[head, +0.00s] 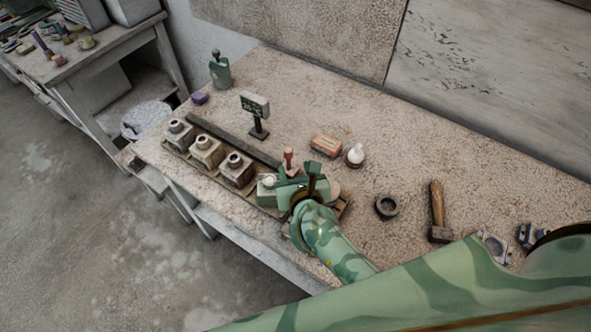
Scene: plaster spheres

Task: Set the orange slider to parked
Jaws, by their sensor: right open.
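My right gripper (298,176), on a green camouflage arm from the lower right, is open over the near edge of the bench. It covers the right end of a row of small blocks with round tops on a dark base. Those blocks are a grey one (180,134), a tan one (207,151), a brownish one (236,169) and a pale green one (266,189), which the gripper partly hides. I cannot pick out an orange slider with certainty; part of the row is behind my gripper. My left gripper is not in view.
An orange-brown knobbed piece (288,158) stands just behind the gripper. Behind are a small sign (256,106), an orange-brown box (326,145) and a white bulb-shaped item (356,154). A dark ring (386,206) and a wooden-handled tool (438,210) lie to the right.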

